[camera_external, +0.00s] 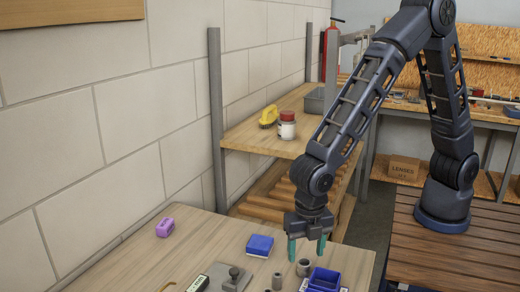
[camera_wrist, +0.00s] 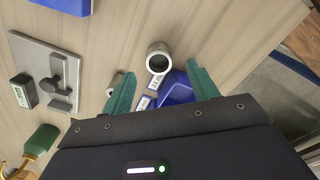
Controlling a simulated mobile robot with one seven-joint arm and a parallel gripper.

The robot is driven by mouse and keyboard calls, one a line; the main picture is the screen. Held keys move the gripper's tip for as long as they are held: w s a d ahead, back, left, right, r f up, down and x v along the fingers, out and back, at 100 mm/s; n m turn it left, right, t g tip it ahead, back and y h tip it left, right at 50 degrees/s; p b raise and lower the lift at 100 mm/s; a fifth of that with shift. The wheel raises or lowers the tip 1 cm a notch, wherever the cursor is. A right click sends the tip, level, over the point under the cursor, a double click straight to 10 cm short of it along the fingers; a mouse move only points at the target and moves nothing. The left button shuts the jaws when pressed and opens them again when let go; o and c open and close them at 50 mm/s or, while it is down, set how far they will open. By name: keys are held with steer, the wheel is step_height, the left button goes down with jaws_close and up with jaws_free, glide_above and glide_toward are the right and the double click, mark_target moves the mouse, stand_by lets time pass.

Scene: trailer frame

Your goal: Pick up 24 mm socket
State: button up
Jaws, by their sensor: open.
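A large grey metal socket (camera_external: 303,267) stands on the wooden table; in the wrist view (camera_wrist: 159,58) its round open top shows just ahead of the fingertips. A smaller grey socket (camera_external: 277,281) is nearby, partly hidden by the left finger in the wrist view. Small white labels (camera_wrist: 155,82) with dark print lie by the sockets; I cannot read which size each marks. My gripper (camera_external: 306,256) is open, pointing down above the large socket. In the wrist view its green fingers (camera_wrist: 160,70) are spread and nothing is held between them.
A blue bin (camera_external: 324,280) is close beside the large socket, by the right finger. A blue box (camera_external: 260,245), a purple object (camera_external: 165,228) and a grey metal plate (camera_wrist: 40,62) with a fixture lie on the table. The table's left part is mostly clear.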

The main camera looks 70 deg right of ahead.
mark_target(305, 263)
step_height(305, 263, down, 4)
steer(key=shift+f, duration=0.25)
steer(key=c, duration=1.1)
